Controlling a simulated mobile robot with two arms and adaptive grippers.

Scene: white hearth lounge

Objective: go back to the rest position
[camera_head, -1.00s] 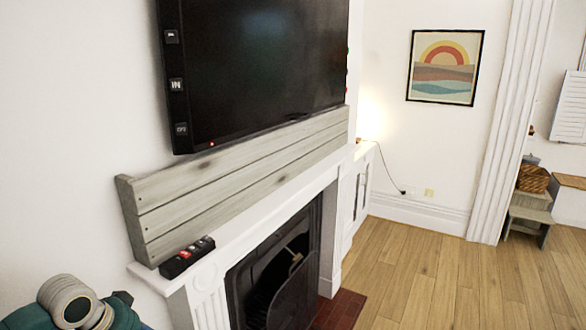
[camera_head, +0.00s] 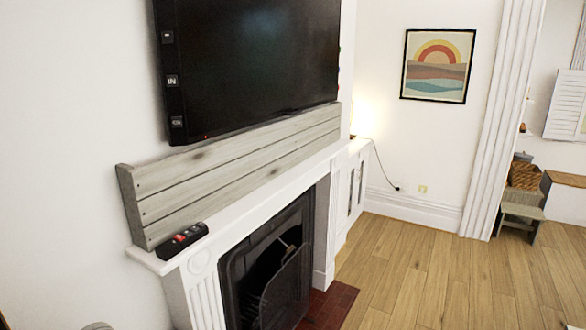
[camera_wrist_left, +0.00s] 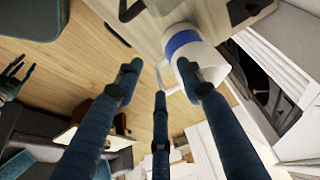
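My left gripper (camera_wrist_left: 160,78) fills the left wrist view. Its dark blue fingers are spread apart, with nothing held between them. In the head view only small bits of my arm show at the bottom left edge, and neither gripper is visible there. At the left edge of the left wrist view, a dark hand with thin spread fingers shows, which looks like my right gripper (camera_wrist_left: 14,80); it appears open and empty.
A white mantel (camera_head: 240,205) with a black and red remote (camera_head: 181,240) runs above the fireplace (camera_head: 268,275). A television (camera_head: 250,65) hangs above. A small stool (camera_head: 520,217) stands at right. The wooden floor (camera_head: 430,280) in front is clear.

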